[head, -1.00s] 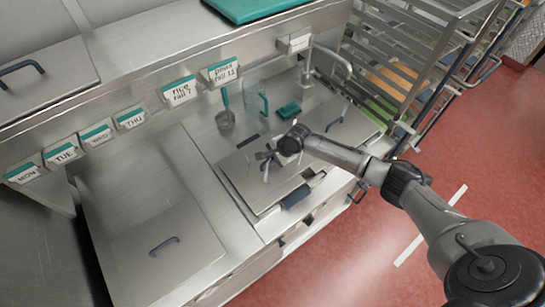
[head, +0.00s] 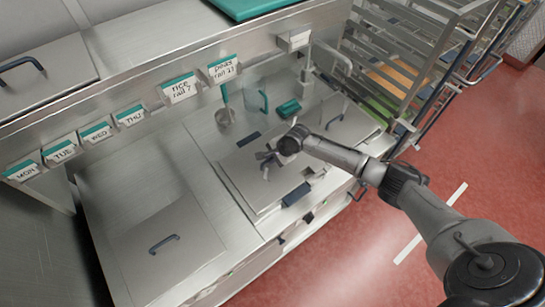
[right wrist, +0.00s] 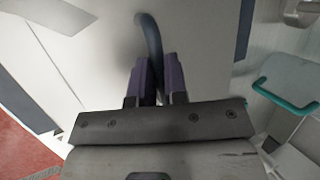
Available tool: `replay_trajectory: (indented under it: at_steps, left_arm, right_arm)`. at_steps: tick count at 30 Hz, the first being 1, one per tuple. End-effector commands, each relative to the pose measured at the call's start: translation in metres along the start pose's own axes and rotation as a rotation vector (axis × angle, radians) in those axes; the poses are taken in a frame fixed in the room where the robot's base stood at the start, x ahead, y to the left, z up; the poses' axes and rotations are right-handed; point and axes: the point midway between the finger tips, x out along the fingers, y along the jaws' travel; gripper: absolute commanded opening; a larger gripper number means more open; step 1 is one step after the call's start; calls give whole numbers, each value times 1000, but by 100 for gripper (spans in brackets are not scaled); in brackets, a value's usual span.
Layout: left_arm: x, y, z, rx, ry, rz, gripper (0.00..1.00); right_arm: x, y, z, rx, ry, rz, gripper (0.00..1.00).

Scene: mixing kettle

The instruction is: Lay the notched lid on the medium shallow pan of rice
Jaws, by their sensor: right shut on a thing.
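A flat steel lid (head: 240,182) lies level in the middle of the counter in the head view. My right gripper (head: 268,162) is over it and shut on its dark blue handle (right wrist: 150,38), which stands between the purple-grey fingers in the right wrist view. A dark blue piece (head: 296,195) shows at the lid's near end and a dark strip (head: 250,138) at its far end. The pan and any rice are hidden, and I cannot tell whether the lid touches a pan. My left gripper is not in view.
Another handled steel cover (head: 165,225) lies at left and one (head: 345,125) at right. A scoop (head: 225,115), a clear jug (head: 252,97) and a teal block (head: 289,108) stand behind. Labels line the ledge, including a rice label (head: 181,88). A rack (head: 400,60) stands right.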

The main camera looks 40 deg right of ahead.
Motion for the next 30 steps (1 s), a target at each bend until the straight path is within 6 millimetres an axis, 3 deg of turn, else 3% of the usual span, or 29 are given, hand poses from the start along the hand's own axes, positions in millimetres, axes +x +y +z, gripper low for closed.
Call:
replay_trajectory:
  at_steps: [8,9,18,23,30]
  left_arm:
    - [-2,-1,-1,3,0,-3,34]
    - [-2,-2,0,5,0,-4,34]
    - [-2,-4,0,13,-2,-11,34]
    - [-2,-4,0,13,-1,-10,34]
    - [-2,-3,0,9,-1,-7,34]
  right_arm:
    - [1,0,0,0,-1,-3,0]
    - [1,0,0,0,-1,-3,14]
    - [2,0,0,0,0,-1,43]
    - [2,1,0,0,0,0,43]
    - [2,2,0,0,0,1,66]
